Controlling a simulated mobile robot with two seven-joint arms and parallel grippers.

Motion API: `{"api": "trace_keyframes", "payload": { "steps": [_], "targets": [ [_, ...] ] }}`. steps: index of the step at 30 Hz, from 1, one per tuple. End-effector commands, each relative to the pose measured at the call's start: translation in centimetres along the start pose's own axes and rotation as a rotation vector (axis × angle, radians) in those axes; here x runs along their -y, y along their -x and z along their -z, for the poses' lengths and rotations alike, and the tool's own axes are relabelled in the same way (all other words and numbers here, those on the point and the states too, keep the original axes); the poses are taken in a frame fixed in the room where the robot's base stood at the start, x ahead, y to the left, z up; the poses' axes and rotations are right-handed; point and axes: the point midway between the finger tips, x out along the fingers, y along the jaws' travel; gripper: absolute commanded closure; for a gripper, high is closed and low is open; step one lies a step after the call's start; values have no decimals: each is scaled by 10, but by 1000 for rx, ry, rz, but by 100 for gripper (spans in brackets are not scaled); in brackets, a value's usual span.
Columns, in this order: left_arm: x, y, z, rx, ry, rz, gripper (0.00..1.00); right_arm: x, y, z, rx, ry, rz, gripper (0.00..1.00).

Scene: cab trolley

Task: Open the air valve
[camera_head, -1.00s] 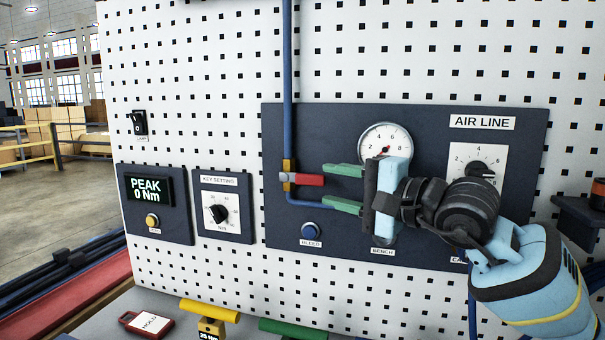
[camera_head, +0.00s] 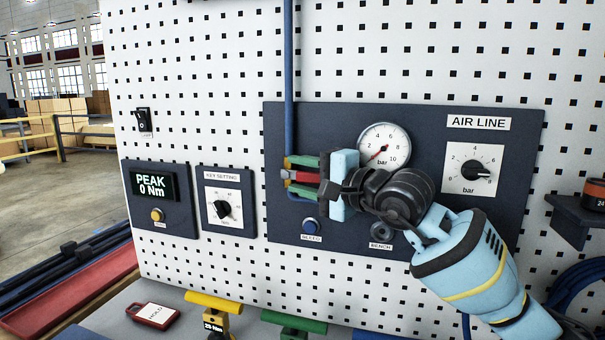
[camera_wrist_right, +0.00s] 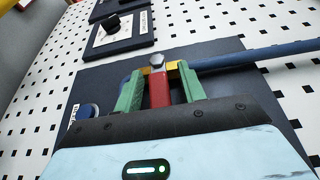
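The air valve has a red handle (camera_head: 304,177) on the blue pipe (camera_head: 289,70) at the left of the dark panel, lying crosswise to the pipe. My right gripper (camera_head: 302,176) reaches in from the right, its green fingers above and below the handle. In the right wrist view the handle (camera_wrist_right: 159,88) lies between the two fingers (camera_wrist_right: 160,90), with a narrow dark gap on each side, so the gripper is open around it. The brass valve body and its bolt (camera_wrist_right: 156,61) show just past the fingertips. My left gripper is out of view.
On the same panel are a pressure gauge (camera_head: 384,147), an air line dial (camera_head: 474,168), a bleed button (camera_head: 310,225) and a bench port (camera_head: 381,234). A key setting dial (camera_head: 222,209) is to the left. Coloured tool handles (camera_head: 213,301) stand below on the bench.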

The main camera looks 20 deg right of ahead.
Motion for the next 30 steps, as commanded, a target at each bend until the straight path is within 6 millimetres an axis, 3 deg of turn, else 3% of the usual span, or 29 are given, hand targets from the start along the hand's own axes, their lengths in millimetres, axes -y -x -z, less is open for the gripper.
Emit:
{"api": "trace_keyframes", "payload": {
  "steps": [7,16,30],
  "targets": [
    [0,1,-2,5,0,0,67,0,0,0,-1,0,0,61],
    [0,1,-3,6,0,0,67,0,0,0,-1,0,0,100],
    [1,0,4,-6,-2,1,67,3,-1,6,-3,7,-16,100]
  ]
}}
